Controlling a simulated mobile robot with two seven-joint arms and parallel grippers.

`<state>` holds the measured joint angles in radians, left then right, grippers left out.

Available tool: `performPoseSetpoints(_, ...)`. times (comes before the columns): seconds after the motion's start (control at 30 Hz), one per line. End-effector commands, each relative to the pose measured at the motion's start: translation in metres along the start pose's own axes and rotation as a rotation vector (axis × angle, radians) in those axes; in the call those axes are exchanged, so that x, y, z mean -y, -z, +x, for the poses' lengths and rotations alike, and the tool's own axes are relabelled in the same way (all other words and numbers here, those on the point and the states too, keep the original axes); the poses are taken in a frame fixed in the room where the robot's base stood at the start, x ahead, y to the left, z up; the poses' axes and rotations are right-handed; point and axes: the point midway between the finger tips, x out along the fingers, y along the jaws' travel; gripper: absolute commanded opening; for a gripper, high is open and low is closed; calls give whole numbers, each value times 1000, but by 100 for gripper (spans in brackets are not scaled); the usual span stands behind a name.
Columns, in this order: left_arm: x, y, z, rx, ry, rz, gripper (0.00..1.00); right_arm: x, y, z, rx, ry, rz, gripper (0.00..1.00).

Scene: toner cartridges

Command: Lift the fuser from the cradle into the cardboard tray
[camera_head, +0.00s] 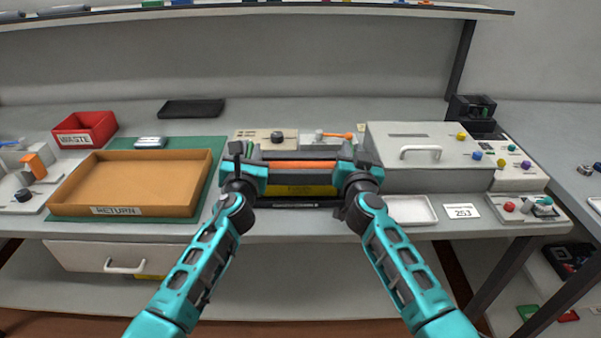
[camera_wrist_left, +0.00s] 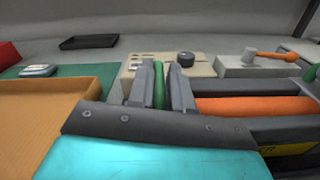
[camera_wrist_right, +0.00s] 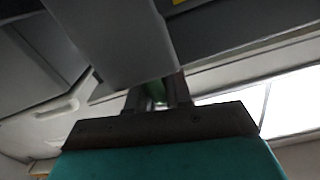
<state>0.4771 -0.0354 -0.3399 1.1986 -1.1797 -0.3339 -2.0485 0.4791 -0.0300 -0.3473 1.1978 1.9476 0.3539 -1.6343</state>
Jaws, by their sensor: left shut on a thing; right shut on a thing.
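The fuser (camera_head: 300,166) is a dark grey bar-shaped unit with an orange roller, held level between my two grippers in the head view. Its orange roller also shows in the left wrist view (camera_wrist_left: 250,109). My left gripper (camera_head: 243,160) is shut on a green handle at the fuser's left end. My right gripper (camera_head: 364,166) is shut at its right end; a bit of green shows between its fingers in the right wrist view. The cradle (camera_head: 290,203) is dark, with a yellow label, below and behind my wrists. The cardboard tray (camera_head: 133,181), labelled RETURN, lies to the left and is empty.
A red WASTE bin (camera_head: 84,130) stands behind the tray's left. A green mat (camera_head: 180,143) lies under the tray. A grey printer-like box (camera_head: 420,155) and a white shallow tray (camera_head: 411,210) stand on the right. A shelf (camera_head: 250,10) runs overhead.

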Motion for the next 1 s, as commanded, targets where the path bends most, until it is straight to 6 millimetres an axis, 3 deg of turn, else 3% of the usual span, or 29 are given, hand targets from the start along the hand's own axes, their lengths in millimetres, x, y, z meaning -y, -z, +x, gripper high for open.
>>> performPoseSetpoints(1.0,-2,-5,1,5,-2,3,0,2,5,1,-5,2,3,0)
